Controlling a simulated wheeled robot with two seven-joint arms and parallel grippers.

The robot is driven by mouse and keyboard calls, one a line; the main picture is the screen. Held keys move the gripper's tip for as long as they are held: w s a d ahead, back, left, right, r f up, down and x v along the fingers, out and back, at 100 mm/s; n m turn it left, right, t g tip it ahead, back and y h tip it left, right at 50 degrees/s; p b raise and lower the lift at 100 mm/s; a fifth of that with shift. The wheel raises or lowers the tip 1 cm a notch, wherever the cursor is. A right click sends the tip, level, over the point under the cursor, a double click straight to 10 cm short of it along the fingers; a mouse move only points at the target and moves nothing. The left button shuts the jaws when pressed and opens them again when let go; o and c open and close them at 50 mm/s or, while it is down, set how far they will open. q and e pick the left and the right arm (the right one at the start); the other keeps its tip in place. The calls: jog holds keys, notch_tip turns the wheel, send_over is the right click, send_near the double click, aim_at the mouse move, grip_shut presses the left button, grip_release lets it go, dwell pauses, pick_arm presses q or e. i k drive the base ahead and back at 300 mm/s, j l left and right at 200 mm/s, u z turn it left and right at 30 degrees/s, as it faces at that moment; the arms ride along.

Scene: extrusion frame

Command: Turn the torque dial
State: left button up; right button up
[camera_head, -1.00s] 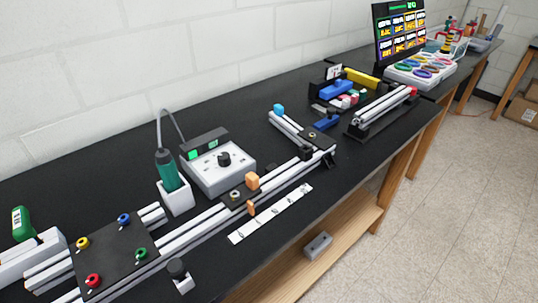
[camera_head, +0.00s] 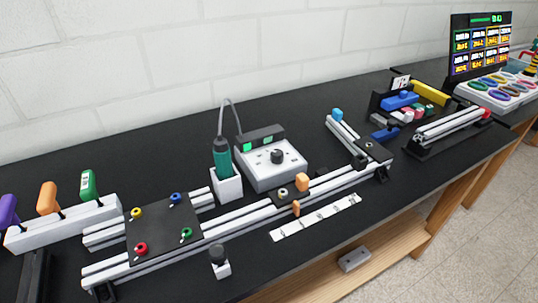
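The torque controller (camera_head: 272,177) is a light grey box with a sloped face, standing on the black bench near the wall. A round black dial (camera_head: 277,157) sits on its face, with small marks around it. A dark panel with a green lit display (camera_head: 246,147) is at its back. A green and black screwdriver (camera_head: 221,158) stands upright in a white holder (camera_head: 227,185) beside the controller, with a grey cable looping up behind. Neither of my grippers shows in the head view.
An aluminium extrusion frame (camera_head: 240,211) with a black plate (camera_head: 163,228) lies in front of the controller. A white strip (camera_head: 316,217) lies near the front edge. A rack (camera_head: 65,226) with coloured handles stands at left. Blue and yellow parts and a screen (camera_head: 481,43) are at right.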

aim_at(277, 155)
jog(key=i+l+u, duration=0.15)
jog(key=l+u, duration=0.4)
jog(key=l, duration=0.2)
jog(key=i+l+u, duration=0.1)
jog(key=l+u, duration=0.2)
jog(key=l, duration=0.15)
